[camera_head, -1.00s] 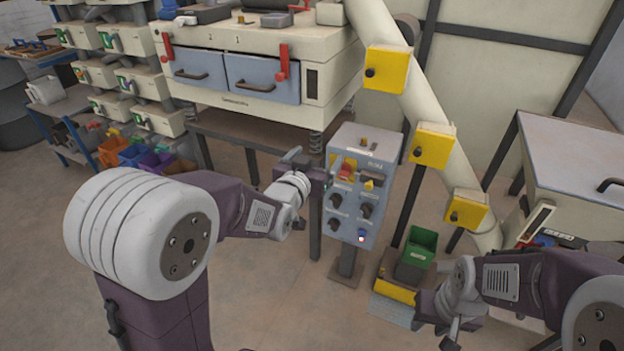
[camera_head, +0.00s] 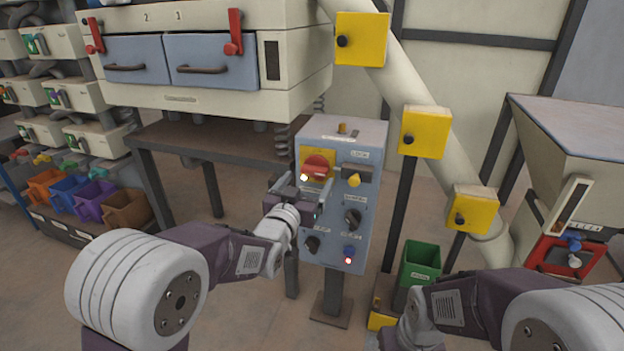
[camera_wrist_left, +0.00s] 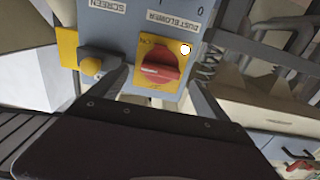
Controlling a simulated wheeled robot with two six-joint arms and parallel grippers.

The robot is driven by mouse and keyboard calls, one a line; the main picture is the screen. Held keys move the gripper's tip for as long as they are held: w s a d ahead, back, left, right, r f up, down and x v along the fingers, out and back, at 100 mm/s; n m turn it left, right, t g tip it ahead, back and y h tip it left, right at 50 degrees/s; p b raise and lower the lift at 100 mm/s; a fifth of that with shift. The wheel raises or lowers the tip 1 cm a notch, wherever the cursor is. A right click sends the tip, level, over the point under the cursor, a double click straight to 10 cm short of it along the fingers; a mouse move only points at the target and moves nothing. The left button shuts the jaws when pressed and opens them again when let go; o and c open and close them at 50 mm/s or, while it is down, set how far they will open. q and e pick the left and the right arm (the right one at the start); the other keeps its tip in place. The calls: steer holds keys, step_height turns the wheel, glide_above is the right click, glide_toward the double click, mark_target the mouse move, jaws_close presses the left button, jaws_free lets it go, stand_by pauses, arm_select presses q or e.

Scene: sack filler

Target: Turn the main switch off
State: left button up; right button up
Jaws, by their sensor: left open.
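The main switch is a red rotary knob (camera_head: 317,167) on a yellow plate, high on the left of a grey-blue control panel (camera_head: 345,132). A small white light glows by it. In the left wrist view the red knob (camera_wrist_left: 160,68) lies between my two finger tips, with its plate fully visible. My left gripper (camera_head: 299,192) is open, in front of the panel just below the knob, its fingers apart. I cannot tell whether they touch it. My right arm is at the lower right; its gripper (camera_head: 388,340) is cut off and its jaws do not show.
A yellow knob (camera_head: 353,180) sits right of the switch, with black knobs (camera_head: 352,217) below it. A blue button (camera_head: 349,251) has a red light. Yellow boxes (camera_head: 425,131) line a slanting pipe to the right. A green bin (camera_head: 419,263) stands by the panel.

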mark_target(313, 173)
arm_select(q)
steer(key=x, duration=0.4)
steer(key=shift+w+d+b, duration=0.1)
steer(key=shift+w+b, duration=0.25)
steer(key=shift+b, duration=0.05)
steer(key=c, duration=1.4)
steer(key=shift+o, duration=0.2)
